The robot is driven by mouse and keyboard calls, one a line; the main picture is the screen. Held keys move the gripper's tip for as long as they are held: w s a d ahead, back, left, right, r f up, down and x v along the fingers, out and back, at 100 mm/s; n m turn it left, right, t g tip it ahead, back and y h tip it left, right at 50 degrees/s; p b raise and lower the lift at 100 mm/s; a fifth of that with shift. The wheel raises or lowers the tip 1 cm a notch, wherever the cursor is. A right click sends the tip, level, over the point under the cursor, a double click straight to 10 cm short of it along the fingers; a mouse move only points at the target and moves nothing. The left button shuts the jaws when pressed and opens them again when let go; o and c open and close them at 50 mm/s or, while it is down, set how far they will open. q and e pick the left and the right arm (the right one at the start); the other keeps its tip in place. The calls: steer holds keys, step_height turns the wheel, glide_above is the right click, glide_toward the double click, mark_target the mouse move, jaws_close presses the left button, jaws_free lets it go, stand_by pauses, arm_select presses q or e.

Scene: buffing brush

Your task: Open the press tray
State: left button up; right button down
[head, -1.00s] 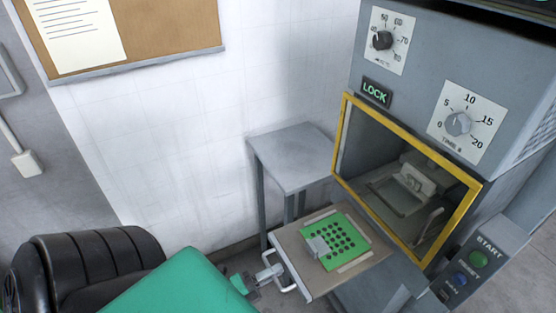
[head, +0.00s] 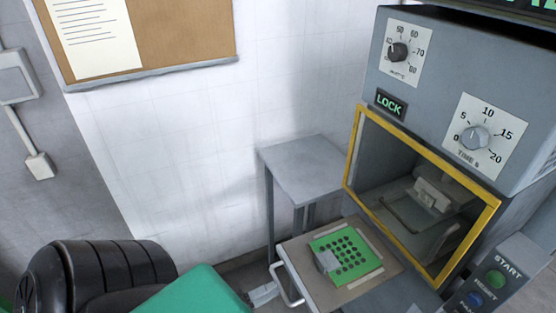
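The press tray (head: 299,272) is a brown-grey plate sticking out of the press below its yellow-framed window. It carries a green board (head: 358,268) with several dark holes and a small grey block. The tray's pale bar handle (head: 281,284) is on its left edge. My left gripper (head: 267,292) is low in the head view, just left of the handle. It looks close to the handle, but I cannot tell whether it touches it. Its fingers are too small and partly hidden to show whether they are open. My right gripper is out of view.
The grey press (head: 436,92) stands at right with dials, a lit LOCK sign (head: 391,104) and a START button (head: 495,279). A small grey table (head: 310,168) stands behind the tray against the white wall. A cork board (head: 180,40) hangs on the wall.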

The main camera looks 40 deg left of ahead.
arm_select(q)
steer(key=b+v, duration=0.3)
steer(key=v, duration=0.7)
steer(key=shift+s, duration=0.1)
step_height(320, 180, down, 30)
steer(key=s+n+g+y, duration=0.2)
steer(key=n+g+y, duration=0.5)
steer(key=n, duration=0.5)
steer(key=s+d+f+n+g, duration=0.3)
steer(key=s+d+f+g, duration=0.1)
steer(key=f, duration=0.6)
steer(key=s+d+f+n+g, duration=0.4)
steer(key=s+f+g, duration=0.3)
steer(key=s+f, duration=0.2)
steer(key=shift+s+d+f+n, duration=0.25)
steer(key=shift+d+f+n, duration=0.05)
steer(key=shift+d+f, duration=0.2)
